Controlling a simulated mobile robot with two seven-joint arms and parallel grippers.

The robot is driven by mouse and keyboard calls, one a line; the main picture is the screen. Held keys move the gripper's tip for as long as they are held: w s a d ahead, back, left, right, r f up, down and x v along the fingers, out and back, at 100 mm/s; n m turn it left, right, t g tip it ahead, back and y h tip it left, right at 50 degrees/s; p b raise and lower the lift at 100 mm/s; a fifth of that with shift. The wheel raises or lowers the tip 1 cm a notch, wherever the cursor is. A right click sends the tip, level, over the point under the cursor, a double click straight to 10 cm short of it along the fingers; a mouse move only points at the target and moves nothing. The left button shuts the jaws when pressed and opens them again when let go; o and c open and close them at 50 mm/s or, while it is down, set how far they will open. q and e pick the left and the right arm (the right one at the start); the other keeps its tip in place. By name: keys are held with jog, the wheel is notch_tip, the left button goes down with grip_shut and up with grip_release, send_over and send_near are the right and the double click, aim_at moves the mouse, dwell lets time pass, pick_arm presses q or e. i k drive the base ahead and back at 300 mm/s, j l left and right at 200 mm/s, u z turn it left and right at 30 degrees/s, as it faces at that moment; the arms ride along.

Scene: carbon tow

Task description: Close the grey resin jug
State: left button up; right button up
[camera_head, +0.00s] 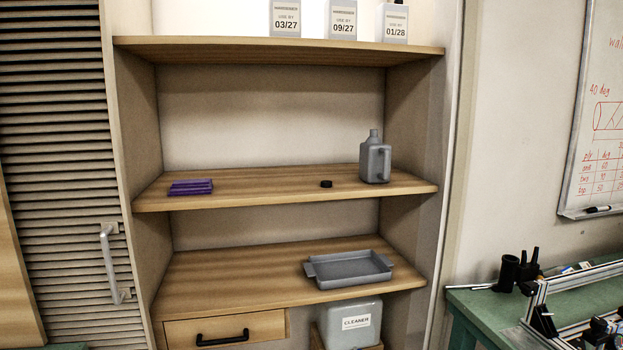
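The grey resin jug (375,163) stands upright at the right end of the middle shelf. Its handle is on the side towards me and its neck shows no dark cap. A small black cap (326,184) lies on the same shelf, a short way left of the jug and apart from it. Neither of my grippers is in view.
The middle shelf (240,193) also holds purple folded items (190,187) at the left. A grey tray (350,268) sits on the shelf below. Dated containers (341,20) stand on the top shelf. A green bench (490,312) with equipment is at the right.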

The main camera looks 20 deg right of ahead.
aim_at(375, 157)
jog(key=i+l+u, duration=0.15)
jog(key=i+l, duration=0.8)
jog(key=i, duration=0.05)
